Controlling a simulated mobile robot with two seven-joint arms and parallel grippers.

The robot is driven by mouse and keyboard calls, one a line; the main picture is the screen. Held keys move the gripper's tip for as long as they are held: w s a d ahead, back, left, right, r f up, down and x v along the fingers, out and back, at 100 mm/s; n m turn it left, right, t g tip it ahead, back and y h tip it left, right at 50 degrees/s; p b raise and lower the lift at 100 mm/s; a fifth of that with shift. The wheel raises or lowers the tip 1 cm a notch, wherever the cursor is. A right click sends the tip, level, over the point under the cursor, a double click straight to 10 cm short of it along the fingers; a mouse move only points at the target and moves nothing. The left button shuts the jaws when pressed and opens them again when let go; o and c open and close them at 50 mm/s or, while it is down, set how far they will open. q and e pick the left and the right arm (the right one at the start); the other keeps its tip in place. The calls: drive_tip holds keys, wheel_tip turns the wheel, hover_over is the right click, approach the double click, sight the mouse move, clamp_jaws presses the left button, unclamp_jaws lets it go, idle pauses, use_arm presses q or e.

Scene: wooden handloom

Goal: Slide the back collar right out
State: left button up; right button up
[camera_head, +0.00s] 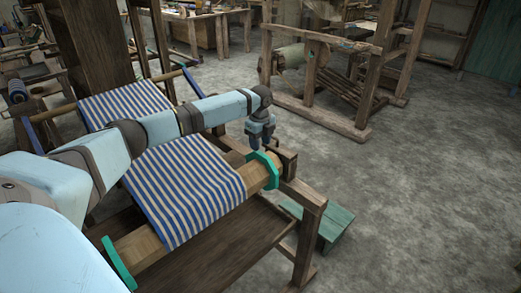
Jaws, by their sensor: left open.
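A wooden roller (255,176) carries blue-and-white striped cloth (185,190) on the front of a wooden loom. A green collar (266,166), probably the back collar, stands around the roller near its far right end. A second green collar (118,264) is around the near left end. My left gripper (262,147) points down just above and behind the far collar, beside the loom's dark end block. Its jaws are open. I cannot tell whether a fingertip touches the collar. My right gripper is not in view.
The loom's wooden post and frame (306,205) stand right of the far collar. A green bench (334,226) is low beside it. Another wooden frame (320,90) stands behind. The grey floor at the right is clear. My left arm crosses above the cloth.

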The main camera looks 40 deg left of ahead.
use_arm(q)
wheel_tip(320, 180, up, 10)
drive_tip(key=shift+f+p, duration=0.2)
drive_tip(key=shift+p, duration=0.1)
idle(0.4)
drive_tip(key=shift+f, duration=0.1)
